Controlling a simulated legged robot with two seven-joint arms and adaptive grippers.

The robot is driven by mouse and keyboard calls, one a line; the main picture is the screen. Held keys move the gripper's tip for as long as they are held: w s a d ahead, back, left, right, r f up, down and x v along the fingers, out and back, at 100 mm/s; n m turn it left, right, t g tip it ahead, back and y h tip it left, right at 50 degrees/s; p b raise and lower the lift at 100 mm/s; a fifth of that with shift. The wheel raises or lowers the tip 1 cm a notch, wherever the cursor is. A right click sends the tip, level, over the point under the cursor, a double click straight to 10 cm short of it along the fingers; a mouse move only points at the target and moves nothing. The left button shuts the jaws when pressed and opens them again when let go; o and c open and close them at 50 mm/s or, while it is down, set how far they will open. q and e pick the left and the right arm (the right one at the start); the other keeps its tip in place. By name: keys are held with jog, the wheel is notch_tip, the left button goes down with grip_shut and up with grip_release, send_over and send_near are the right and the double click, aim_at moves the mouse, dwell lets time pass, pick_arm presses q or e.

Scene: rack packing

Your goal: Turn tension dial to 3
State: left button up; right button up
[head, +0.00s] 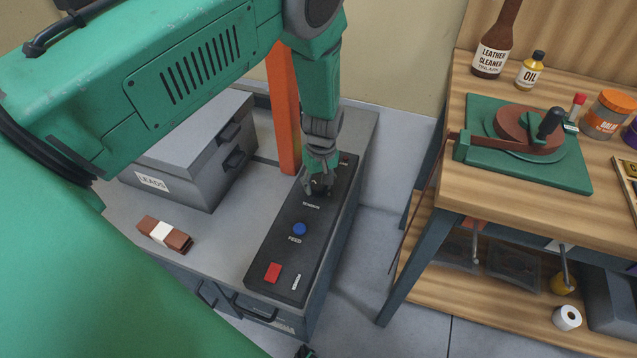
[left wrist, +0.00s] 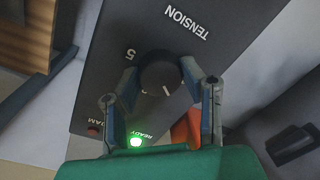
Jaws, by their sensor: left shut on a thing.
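The tension dial (left wrist: 160,75) is a round black knob on the black control panel (left wrist: 115,40), below the TENSION label. A white pointer line shows on its face, toward the READY lamp side. A 5 is printed beside the dial; other numbers are mostly hidden, so I cannot read the setting. My left gripper (left wrist: 160,72) is shut on the dial, with one finger on each side. In the head view, the left gripper (head: 318,190) reaches down to the far end of the panel (head: 268,247) and hides most of the dial.
The green READY lamp (left wrist: 136,142) is lit; a dark red lamp (left wrist: 93,130) is nearby. A blue FEED button (head: 299,229) and red button (head: 272,272) sit nearer on the panel. An orange post (head: 284,110) and grey LEADS box (head: 190,150) stand close left.

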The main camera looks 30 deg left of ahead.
pick_arm(q)
jog(key=m, duration=0.5)
jog(key=shift+w+r+m+p, duration=0.15)
jog(key=shift+w+m+p, duration=0.1)
jog(key=shift+m+p, duration=0.05)
jog(key=m, duration=0.5)
jog(key=shift+t, duration=0.4)
jog(key=shift+w+m, duration=0.1)
jog(key=shift+m, duration=0.3)
jog(key=o, duration=1.1)
jog(key=shift+o, duration=0.2)
notch_tip(320, 180, up, 12)
jog(key=shift+d, duration=0.45)
jog(key=shift+f, duration=0.2)
